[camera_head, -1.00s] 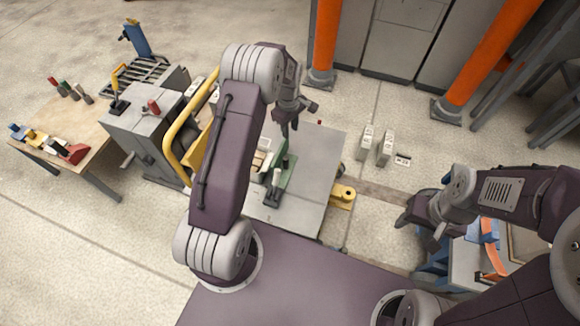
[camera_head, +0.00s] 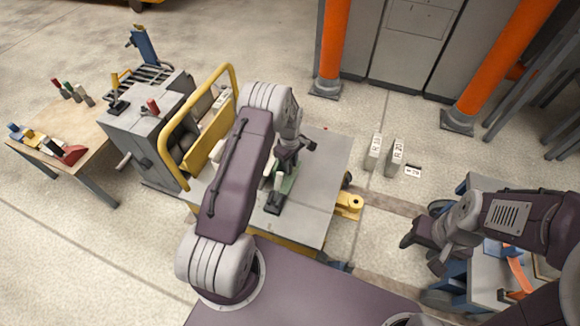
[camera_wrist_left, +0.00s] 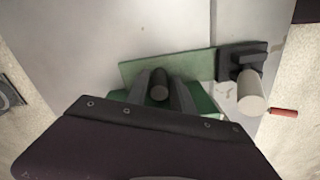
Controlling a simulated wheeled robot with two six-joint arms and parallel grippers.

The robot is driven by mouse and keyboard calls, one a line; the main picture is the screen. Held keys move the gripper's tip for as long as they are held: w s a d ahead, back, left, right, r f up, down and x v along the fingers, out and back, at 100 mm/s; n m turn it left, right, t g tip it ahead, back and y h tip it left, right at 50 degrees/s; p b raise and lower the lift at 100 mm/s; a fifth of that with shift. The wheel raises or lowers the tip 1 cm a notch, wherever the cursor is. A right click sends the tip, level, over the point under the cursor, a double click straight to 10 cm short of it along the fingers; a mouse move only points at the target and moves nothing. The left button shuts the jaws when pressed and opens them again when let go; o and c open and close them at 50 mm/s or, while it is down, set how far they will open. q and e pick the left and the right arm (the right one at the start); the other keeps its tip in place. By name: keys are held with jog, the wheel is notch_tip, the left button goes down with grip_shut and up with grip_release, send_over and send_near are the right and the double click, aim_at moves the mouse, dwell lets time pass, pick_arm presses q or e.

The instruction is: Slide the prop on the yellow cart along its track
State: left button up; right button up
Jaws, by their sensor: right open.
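The yellow cart (camera_head: 312,212) stands in the middle of the head view, with a grey top and a yellow push handle. A green prop (camera_head: 287,186) lies on its top, partly hidden by my left arm. In the left wrist view the green piece (camera_wrist_left: 165,68) is a flat strip beside a dark block with a pale cylinder (camera_wrist_left: 251,98). My left gripper (camera_head: 287,160) is low over the prop. Its fingers (camera_wrist_left: 163,90) stand on either side of a dark upright post (camera_wrist_left: 159,84); I cannot tell whether they press on it. My right gripper (camera_head: 420,243) is open and empty at the right.
A grey machine (camera_head: 150,125) and a wooden table (camera_head: 70,125) with coloured parts stand left of the cart. Orange columns (camera_head: 333,45) and grey cabinets (camera_head: 395,50) are behind. A blue-framed table (camera_head: 475,262) is under my right arm. Small marked blocks (camera_head: 374,152) stand on the floor.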

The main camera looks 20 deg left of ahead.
pick_arm(q)
grip_shut()
dwell(1.4)
